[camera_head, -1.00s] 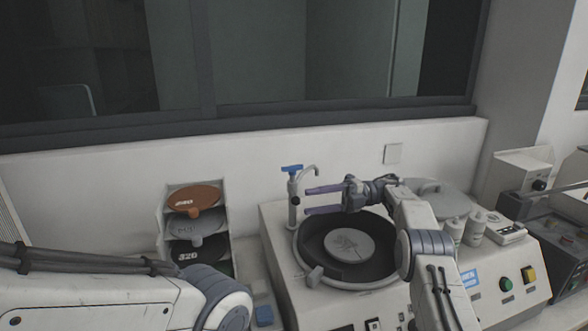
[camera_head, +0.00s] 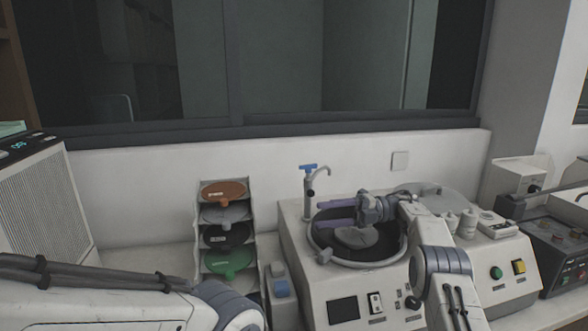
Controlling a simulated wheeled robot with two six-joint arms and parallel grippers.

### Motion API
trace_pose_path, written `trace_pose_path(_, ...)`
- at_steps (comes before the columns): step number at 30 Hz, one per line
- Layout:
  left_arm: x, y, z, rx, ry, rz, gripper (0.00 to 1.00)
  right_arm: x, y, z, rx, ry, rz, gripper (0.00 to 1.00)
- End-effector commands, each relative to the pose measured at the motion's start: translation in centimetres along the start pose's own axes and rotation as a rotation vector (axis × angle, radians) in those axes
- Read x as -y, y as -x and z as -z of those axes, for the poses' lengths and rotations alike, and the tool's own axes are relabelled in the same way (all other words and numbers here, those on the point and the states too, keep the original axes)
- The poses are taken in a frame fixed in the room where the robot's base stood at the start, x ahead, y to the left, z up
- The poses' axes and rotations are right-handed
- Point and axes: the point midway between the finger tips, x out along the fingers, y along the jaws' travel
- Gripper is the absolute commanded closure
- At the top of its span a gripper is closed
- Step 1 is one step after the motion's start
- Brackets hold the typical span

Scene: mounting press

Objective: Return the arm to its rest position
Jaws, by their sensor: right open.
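My right gripper (camera_head: 338,215) is open and empty, its two purple fingers pointing left above the round dark basin (camera_head: 385,251) of the grinding machine (camera_head: 296,262). A grey disc (camera_head: 357,238) lies in the basin below the fingers and is partly hidden by them. My right arm comes in from the lower right across the machine's front. My left arm fills the lower left corner, and its gripper is out of view.
A tap with a blue handle (camera_head: 309,168) stands just left of my right fingers. A rack (camera_head: 254,222) of coloured discs stands left of the machine. A box with a grille (camera_head: 42,200) is at far left.

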Motion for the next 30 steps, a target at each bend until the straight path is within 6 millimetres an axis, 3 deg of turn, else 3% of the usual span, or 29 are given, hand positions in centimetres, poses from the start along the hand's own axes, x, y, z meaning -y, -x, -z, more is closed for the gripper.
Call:
trace_pose_path(11,0.0,0.0,0.0,0.000,0.000,0.000,1.00,-5.0,-3.8,-4.2,0.174,-0.011,-0.087,0.47)
trace_pose_path(20,0.0,0.0,0.0,0.000,0.000,0.000,1.00,-12.1,-9.3,-9.7,0.473,-0.123,-0.239,0.47)
trace_pose_path(24,0.0,0.0,0.0,0.000,0.000,0.000,1.00,-15.4,-12.1,-11.7,0.711,-0.286,-0.341,0.47)
trace_pose_path(27,0.0,0.0,0.0,0.000,0.000,0.000,1.00,-15.8,-13.2,-11.7,0.905,-0.462,-0.396,0.47)
trace_pose_path(30,0.0,0.0,0.0,0.000,0.000,0.000,1.00,-13.9,-13.8,-9.7,1.092,-0.671,-0.417,0.47)
